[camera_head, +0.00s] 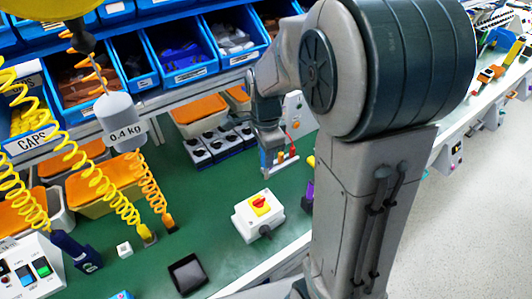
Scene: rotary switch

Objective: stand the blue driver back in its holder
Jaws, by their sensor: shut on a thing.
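My gripper (280,164) is above the green bench near the middle of the view, behind and slightly right of the switch box. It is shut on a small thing. A narrow blue part (265,159) shows at its fingers and looks like the blue driver, but it is mostly hidden and too small to tell its tilt. I cannot make out the driver's holder for certain. A small white block (124,249) stands apart on the bench at the left. The white switch box (245,226) has a red knob on a yellow plate.
Several dark-knobbed grey units (215,146) stand left of my gripper. Yellow coiled cords (95,185), a hanging 0.4 kg weight (118,120) and a dark blue tool (76,250) are at the left. A dark tray (187,272) lies in front. The green bench (190,220) between is clear.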

